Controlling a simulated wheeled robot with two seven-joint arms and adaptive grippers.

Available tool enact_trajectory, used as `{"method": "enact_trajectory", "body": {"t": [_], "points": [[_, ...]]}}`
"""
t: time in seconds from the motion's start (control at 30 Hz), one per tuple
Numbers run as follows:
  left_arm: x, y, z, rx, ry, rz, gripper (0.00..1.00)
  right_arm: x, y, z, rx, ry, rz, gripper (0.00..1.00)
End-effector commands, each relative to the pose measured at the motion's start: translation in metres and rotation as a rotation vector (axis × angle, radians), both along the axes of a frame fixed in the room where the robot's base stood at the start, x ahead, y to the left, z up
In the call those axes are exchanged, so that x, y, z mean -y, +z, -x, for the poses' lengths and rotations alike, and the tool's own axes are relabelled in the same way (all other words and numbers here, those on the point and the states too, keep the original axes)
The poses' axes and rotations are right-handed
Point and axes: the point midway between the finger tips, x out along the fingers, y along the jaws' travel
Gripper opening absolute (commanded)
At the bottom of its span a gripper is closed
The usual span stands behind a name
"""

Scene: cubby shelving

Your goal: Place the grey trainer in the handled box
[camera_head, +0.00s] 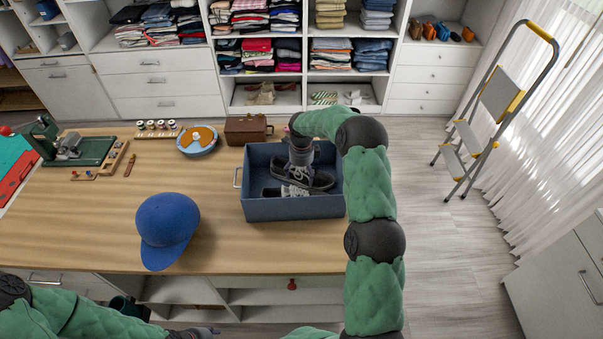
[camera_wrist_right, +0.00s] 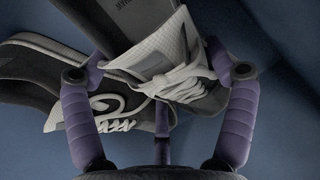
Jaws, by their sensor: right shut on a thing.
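The handled box (camera_head: 293,209) is blue-grey and open-topped, with a handle on its left side, on the wooden table. Two dark shoes with pale laces are inside its walls. My right gripper (camera_head: 299,168) reaches down into the box. In the right wrist view, my right gripper (camera_wrist_right: 160,75) is shut on the grey trainer (camera_wrist_right: 185,70) around its laced part. The second shoe (camera_wrist_right: 45,75), dark with a pale sole edge, lies beside it. Whether the held trainer touches the box floor is unclear. My left gripper (camera_head: 198,332) is low at the bottom edge, its fingers unclear.
A blue cap (camera_head: 168,228) lies left of the box. A brown case (camera_head: 247,129) and a round blue-rimmed tin (camera_head: 197,140) stand behind it. A green machine (camera_head: 70,148) is at the far left. A stepladder (camera_head: 490,110) stands right. The table's front middle is bare.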

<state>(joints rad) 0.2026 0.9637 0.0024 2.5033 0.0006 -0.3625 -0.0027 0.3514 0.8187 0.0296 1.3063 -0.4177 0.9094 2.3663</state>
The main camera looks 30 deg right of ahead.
Motion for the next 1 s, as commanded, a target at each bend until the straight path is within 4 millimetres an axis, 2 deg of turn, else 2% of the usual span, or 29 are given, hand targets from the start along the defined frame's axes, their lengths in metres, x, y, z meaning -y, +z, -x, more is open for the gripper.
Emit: {"method": "enact_trajectory", "body": {"t": [0.07, 0.1, 0.13, 0.6, 0.77, 1.0], "points": [[0.0, -0.003, 0.0, 0.0, 0.0, 0.0, 0.4, 0.0, -0.002, -0.001, 0.001, 0.0, 0.0, 0.38], [0.0, -0.002, 0.0, 0.0, 0.0, 0.0, 0.4, 0.0, -0.003, 0.0, 0.0, 0.0, 0.0, 0.94], [0.0, -0.002, 0.0, 0.0, 0.0, 0.0, 0.4, 0.0, -0.002, 0.0, 0.0, 0.0, 0.0, 1.0], [0.0, 0.002, 0.0, 0.0, 0.0, 0.0, 0.4, 0.0, 0.002, 0.0, -0.001, 0.001, 0.0, 1.0], [0.0, 0.002, 0.0, 0.0, 0.0, 0.0, 0.4, 0.0, 0.025, -0.001, 0.004, 0.0, 0.002, 1.0], [0.0, 0.005, 0.0, 0.0, 0.0, 0.0, 0.4, 0.0, 0.074, -0.001, 0.003, 0.001, 0.0, 1.0]]}}
